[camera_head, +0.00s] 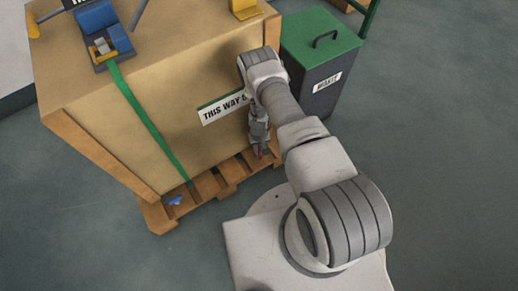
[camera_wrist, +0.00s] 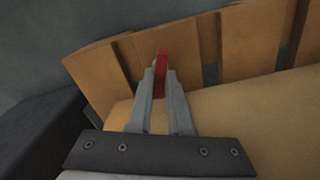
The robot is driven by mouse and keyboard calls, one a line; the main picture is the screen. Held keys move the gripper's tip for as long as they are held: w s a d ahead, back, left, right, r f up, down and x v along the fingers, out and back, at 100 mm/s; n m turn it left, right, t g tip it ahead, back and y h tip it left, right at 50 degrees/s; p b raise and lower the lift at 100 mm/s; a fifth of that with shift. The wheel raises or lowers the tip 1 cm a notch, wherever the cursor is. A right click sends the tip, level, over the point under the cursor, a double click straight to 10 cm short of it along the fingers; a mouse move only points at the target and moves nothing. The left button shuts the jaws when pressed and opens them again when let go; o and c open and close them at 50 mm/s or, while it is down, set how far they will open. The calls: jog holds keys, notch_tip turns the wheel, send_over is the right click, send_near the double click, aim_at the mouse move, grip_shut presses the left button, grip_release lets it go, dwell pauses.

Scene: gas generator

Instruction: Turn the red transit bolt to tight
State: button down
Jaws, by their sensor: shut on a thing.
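The red transit bolt (camera_wrist: 161,66) shows in the wrist view between the fingertips of my gripper (camera_wrist: 160,82), beside the wooden slats of the pallet. My gripper is shut on it. In the head view my gripper (camera_head: 260,150) points down at the lower right of the large crate, and a small bit of the red bolt (camera_head: 262,153) shows at its tips. Most of the bolt is hidden by the fingers, so I cannot tell how far it is turned.
The large crate (camera_head: 120,110) stands on a wooden pallet (camera_head: 207,185) with a green strap (camera_head: 146,120) down its side. A dark bin with a green lid (camera_head: 318,55) stands close to the right of my arm. Open floor (camera_head: 60,220) lies at the front left.

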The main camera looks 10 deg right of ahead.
aim_at(259, 151)
jog(key=m, duration=1.3)
jog(key=shift+m, duration=0.4)
dwell(0.3)
jog(key=c, duration=0.8)
grip_release()
jog(key=shift+c, duration=0.2)
notch_tip(259, 151, up, 18)
jog(key=p, duration=0.6)
jog(key=shift+f+p, duration=0.25)
jog(key=shift+p, duration=0.1)
